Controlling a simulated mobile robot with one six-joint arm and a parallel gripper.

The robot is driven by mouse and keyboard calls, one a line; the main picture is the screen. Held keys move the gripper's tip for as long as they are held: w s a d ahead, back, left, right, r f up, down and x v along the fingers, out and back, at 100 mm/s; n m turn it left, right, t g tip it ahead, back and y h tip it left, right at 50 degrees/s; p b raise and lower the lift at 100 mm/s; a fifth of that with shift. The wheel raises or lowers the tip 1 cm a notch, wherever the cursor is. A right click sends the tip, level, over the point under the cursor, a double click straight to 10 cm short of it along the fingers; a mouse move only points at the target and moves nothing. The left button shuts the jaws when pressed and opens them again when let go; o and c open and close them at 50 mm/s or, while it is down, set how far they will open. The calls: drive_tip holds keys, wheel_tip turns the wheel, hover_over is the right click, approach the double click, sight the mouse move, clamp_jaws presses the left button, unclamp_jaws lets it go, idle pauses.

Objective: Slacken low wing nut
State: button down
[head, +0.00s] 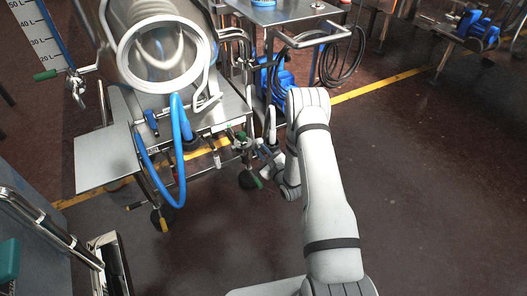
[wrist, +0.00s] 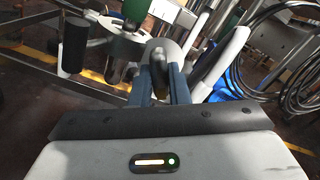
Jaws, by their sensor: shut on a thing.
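My gripper (head: 266,160) reaches in low beside the frame of the filling machine, at the end of my white arm. In the wrist view my gripper (wrist: 164,88) has its two blue-grey fingers close together, shut on a dark metal wing of the low wing nut (wrist: 159,62). A round pale metal part sits right behind the wing nut. The rest of the nut and its thread are hidden by the fingers. In the head view the nut is too small to make out.
A green-handled part (wrist: 135,9) and a black cylindrical grip (wrist: 74,45) are close by on the left. A coiled black cable (wrist: 285,55) hangs at the right. The steel filling machine (head: 105,160) has a blue hose (head: 180,150). The floor at right is clear.

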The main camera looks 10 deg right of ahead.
drive_tip(key=n+b, duration=0.2)
drive_tip(key=n, duration=0.4)
drive_tip(key=shift+d, duration=0.1)
drive_tip(key=n+b, duration=0.3)
drive_tip(key=n, duration=0.3)
drive_tip(key=shift+n, duration=0.3)
drive_tip(key=n+b, duration=0.3)
drive_tip(key=n, duration=0.3)
drive_tip(key=n+b, duration=0.2)
drive_tip(key=n, duration=0.1)
drive_tip(key=shift+n, duration=0.4)
drive_tip(key=shift+r+n+b, duration=0.1)
drive_tip(key=shift+n+b, duration=0.8)
drive_tip(key=shift+n, duration=0.6)
drive_tip(key=c, duration=1.4)
unclamp_jaws()
